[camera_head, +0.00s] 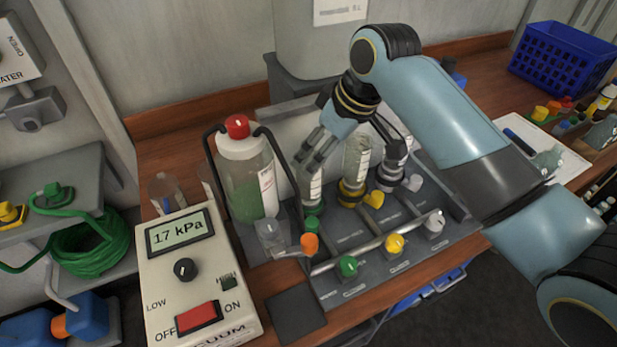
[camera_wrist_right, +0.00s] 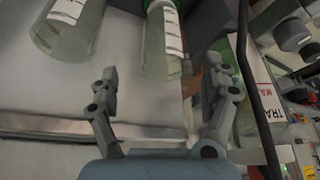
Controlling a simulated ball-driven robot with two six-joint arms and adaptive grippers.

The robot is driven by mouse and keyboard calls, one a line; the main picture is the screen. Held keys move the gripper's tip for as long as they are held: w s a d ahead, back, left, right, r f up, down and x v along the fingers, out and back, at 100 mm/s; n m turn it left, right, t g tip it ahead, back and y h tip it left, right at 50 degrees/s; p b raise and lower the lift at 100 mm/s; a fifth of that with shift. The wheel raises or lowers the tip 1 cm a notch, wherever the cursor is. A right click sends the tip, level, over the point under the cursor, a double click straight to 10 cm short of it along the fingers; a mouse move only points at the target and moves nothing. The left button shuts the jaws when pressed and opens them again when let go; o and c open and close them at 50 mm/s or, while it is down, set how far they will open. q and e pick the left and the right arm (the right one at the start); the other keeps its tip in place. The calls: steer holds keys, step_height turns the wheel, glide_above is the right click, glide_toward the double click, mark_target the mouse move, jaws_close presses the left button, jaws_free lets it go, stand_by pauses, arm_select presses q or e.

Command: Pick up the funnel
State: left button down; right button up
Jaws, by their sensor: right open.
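A clear graduated funnel (camera_head: 313,190) with a green base stands upright at the left station of the dark filter manifold (camera_head: 440,262). Two similar clear funnels stand to its right, one with a yellow base (camera_head: 356,160) and one with a grey base (camera_head: 392,172). My right gripper (camera_head: 312,158) is open at the upper part of the green-based funnel and partly hides it. In the right wrist view a graduated clear cylinder (camera_wrist_right: 166,45) shows between and beyond the open fingers (camera_wrist_right: 160,85). I cannot tell whether a finger touches it. My left gripper is not in view.
A large bottle with a red cap (camera_head: 237,127) stands close on the left. A vacuum control box (camera_head: 165,285) reads 17 kPa in front. Green, yellow and grey knobs line the manifold's front. A blue crate (camera_head: 563,60) stands at the back right.

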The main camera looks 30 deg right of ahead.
steer(key=x, duration=0.1)
steer(key=p+x, duration=0.1)
steer(key=x, duration=0.3)
steer(key=shift+s+a, duration=0.1)
steer(key=shift+a, duration=0.15)
steer(key=shift+f, duration=0.5)
steer(key=shift+c, duration=0.3)
steer(key=c, duration=1.1)
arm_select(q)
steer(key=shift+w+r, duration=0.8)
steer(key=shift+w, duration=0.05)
arm_select(e)
steer(key=shift+c, duration=0.5)
